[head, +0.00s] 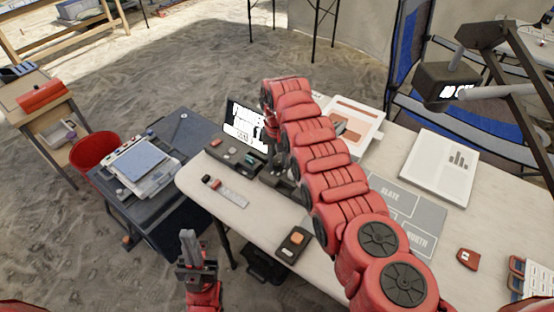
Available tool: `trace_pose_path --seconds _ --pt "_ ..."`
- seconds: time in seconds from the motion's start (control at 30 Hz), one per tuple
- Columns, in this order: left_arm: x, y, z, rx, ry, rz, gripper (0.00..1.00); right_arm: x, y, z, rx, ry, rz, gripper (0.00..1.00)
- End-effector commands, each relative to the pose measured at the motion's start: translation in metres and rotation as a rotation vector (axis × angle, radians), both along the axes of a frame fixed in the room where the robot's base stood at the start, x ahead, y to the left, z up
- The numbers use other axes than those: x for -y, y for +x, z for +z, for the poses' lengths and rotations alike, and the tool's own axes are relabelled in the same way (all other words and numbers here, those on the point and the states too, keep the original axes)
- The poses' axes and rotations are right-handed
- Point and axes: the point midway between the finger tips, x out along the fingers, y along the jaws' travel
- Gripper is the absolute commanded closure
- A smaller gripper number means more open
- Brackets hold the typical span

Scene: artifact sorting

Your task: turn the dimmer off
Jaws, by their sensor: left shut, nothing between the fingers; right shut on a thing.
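A dark control panel (232,155) with small knobs and buttons lies on the pale table, in front of a lit screen (244,124). My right arm reaches over the table to the panel's right end. My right gripper (277,172) is low there, mostly hidden under my arm. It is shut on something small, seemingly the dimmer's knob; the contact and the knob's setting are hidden. My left gripper (189,246) is shut and empty, pointing up in front of the table's left end, apart from everything.
A small box with an orange button (296,239) sits at the table's front edge. A grey labelled mat (425,213), a white board (440,167) and a red tag (467,259) lie to the right. A lamp (447,85) overhangs the back right. A dark cabinet (167,216) stands left.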

Motion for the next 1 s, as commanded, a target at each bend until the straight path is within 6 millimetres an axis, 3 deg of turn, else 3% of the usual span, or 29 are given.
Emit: trace_pose_path --seconds 0.5,1.0 --pt "0.0 0.0 -0.022 0.0 0.0 0.0 1.0 0.001 0.001 -0.001 0.001 0.0 0.384 1.0" --pt "0.0 0.0 -0.026 0.0 0.0 0.0 1.0 -0.001 0.0 0.0 0.002 0.002 0.488 1.0"
